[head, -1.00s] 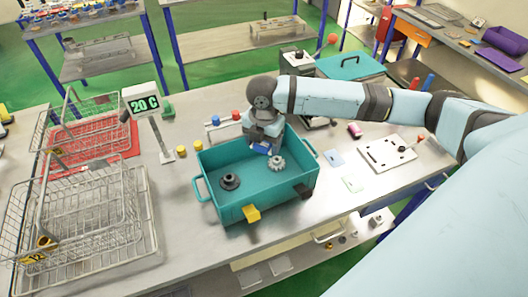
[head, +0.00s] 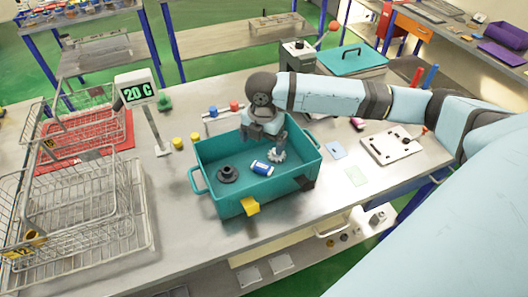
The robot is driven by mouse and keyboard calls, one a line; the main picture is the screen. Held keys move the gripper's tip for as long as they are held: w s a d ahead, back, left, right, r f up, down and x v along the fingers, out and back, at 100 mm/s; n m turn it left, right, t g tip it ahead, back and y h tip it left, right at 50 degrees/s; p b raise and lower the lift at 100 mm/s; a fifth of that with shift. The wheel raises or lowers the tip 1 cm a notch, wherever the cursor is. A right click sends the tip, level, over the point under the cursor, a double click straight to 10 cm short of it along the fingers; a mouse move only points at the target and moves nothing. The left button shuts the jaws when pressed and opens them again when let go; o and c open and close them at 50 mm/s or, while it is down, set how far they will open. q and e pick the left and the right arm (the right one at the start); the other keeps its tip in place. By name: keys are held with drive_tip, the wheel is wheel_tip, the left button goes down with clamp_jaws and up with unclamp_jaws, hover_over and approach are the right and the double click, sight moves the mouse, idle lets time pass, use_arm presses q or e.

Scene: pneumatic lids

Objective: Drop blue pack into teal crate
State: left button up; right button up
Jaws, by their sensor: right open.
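The blue pack (head: 262,168), a small blue piece with a white band, lies inside the teal crate (head: 232,207), near the middle of its floor. A dark round flanged part (head: 228,174) lies to its left in the crate and a pale gear (head: 277,156) to its right. My right gripper (head: 265,141) is open and empty, pointing down over the back of the crate, a little above the pack and apart from it. My left gripper is not in view.
Wire baskets (head: 75,205) stand on the left of the bench, beside a 20 C display (head: 137,90) on a post. Yellow cylinders (head: 178,143) stand left of the crate. A white plate (head: 392,146) lies to the right.

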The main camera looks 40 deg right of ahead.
drive_tip(key=shift+r, duration=0.1)
wheel_tip(320, 180, up, 14)
drive_tip(key=shift+f, duration=0.2)
idle(0.6)
